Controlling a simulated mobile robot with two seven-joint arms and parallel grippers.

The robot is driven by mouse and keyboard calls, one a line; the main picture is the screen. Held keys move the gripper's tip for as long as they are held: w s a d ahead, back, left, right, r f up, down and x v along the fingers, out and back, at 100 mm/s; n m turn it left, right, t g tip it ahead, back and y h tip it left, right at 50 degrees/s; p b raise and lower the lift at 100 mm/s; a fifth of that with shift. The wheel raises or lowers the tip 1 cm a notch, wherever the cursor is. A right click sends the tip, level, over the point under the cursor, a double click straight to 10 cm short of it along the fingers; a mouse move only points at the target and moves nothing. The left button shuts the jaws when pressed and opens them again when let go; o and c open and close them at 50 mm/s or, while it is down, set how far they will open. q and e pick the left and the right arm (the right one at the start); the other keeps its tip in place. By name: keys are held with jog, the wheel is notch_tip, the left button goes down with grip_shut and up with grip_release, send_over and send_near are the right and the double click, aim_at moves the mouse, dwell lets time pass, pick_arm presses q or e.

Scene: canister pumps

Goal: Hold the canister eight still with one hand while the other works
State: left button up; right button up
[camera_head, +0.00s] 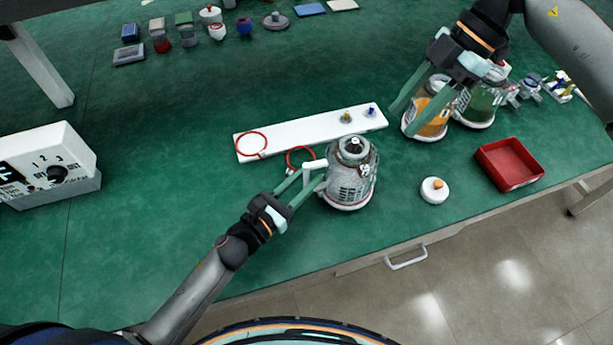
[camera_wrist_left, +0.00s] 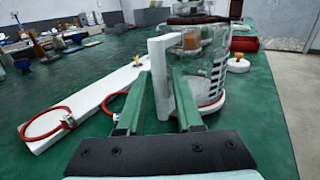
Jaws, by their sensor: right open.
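A clear grey canister (camera_head: 350,178) with a white handle (camera_head: 315,166) stands upright near the middle of the green bench. I cannot read a number on it, so I cannot tell if it is canister eight. My left gripper (camera_head: 312,176) has one finger on each side of the handle and looks closed on it. A green-filled canister (camera_head: 480,105) stands right of that.
A white board (camera_head: 300,133) with red rings and small pegs lies behind the grey canister. A white lid with an orange knob (camera_head: 434,190) and a red tray (camera_head: 510,165) are to the right. A dial box (camera_head: 50,165) stands left. The left-middle bench is clear.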

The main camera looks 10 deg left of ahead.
pick_arm(q)
jog(key=shift+w, duration=0.1)
jog(key=shift+c, duration=0.3)
grip_shut()
dwell(1.1)
